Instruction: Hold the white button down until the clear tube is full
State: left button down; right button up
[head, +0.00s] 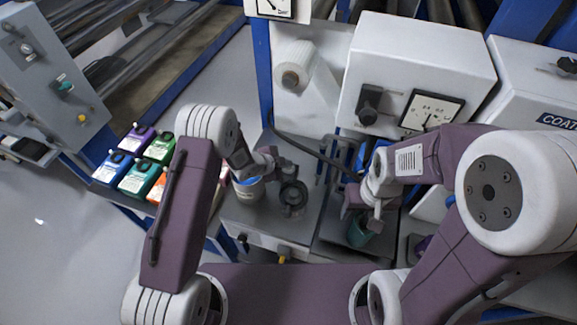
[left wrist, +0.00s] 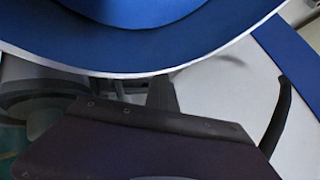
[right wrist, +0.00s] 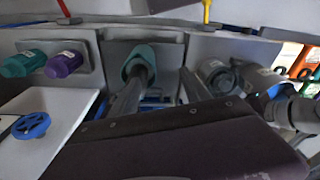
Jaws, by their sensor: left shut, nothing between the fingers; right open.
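I cannot pick out the white button or the clear tube for certain in any view. My left gripper (head: 278,160) is shut and empty, above the grey bench. It is by a pot of blue liquid (head: 248,186) and a dark grey round fitting (head: 292,197). The pot's blue surface and pale rim (left wrist: 130,72) fill the top of the left wrist view, partly hiding the fingers. My right gripper (head: 362,210) is open, pointing down above a teal cup (head: 360,234). In the right wrist view, the teal cup (right wrist: 140,54) shows just beyond one finger, apart from or touching it I cannot tell.
White machine housings (head: 420,60) with a dial gauge (head: 432,111) stand behind my right arm. Several coloured ink jars (head: 137,178) stand on the left. A white roll (head: 300,75) is at the back.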

pick_arm(q)
jog(key=shift+r+p, duration=0.7)
jog(key=shift+r, duration=0.2)
jog(key=shift+r, duration=0.1)
notch_tip(320, 180, up, 5)
jog(key=p, duration=0.4)
